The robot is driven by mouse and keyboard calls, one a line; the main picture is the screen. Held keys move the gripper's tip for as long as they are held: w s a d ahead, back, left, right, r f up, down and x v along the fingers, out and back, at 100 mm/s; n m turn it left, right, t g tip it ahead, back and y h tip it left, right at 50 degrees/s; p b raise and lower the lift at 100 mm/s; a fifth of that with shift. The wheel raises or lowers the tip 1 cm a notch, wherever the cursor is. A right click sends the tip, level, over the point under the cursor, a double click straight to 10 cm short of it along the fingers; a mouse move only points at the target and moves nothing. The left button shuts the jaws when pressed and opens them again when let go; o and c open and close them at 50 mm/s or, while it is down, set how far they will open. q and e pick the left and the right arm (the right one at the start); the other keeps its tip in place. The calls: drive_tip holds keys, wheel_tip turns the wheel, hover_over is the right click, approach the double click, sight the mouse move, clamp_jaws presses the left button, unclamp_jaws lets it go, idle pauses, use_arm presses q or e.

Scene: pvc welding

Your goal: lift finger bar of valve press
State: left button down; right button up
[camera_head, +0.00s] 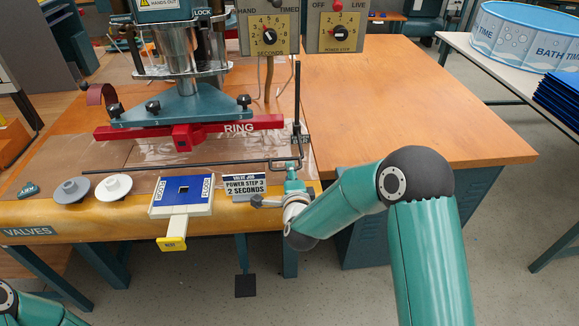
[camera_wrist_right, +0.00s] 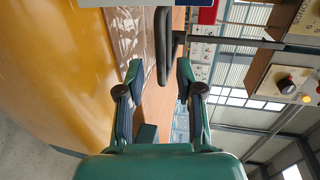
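The finger bar (camera_head: 200,165) is a thin black rod low over the front of the valve press (camera_head: 180,105), with an upright rod at its right end. My right gripper (camera_head: 291,168) is at the bar's right end, above the bench's front edge. In the right wrist view its two fingers (camera_wrist_right: 160,66) are apart, and a black loop of the bar (camera_wrist_right: 163,50) shows between them, with gaps on both sides. Whether the loop is fully between the fingertips is hard to tell. My left arm shows only at the lower left corner; its gripper is out of view.
A white and blue FLOOR jig (camera_head: 182,193), a grey valve (camera_head: 71,190), a white valve (camera_head: 114,186) and a step sign (camera_head: 243,187) stand along the front edge. The orange tabletop (camera_head: 400,100) at right is clear.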

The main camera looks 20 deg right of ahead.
drive_tip(key=shift+x, duration=1.65)
clamp_jaws()
drive_tip(key=shift+f, duration=0.1)
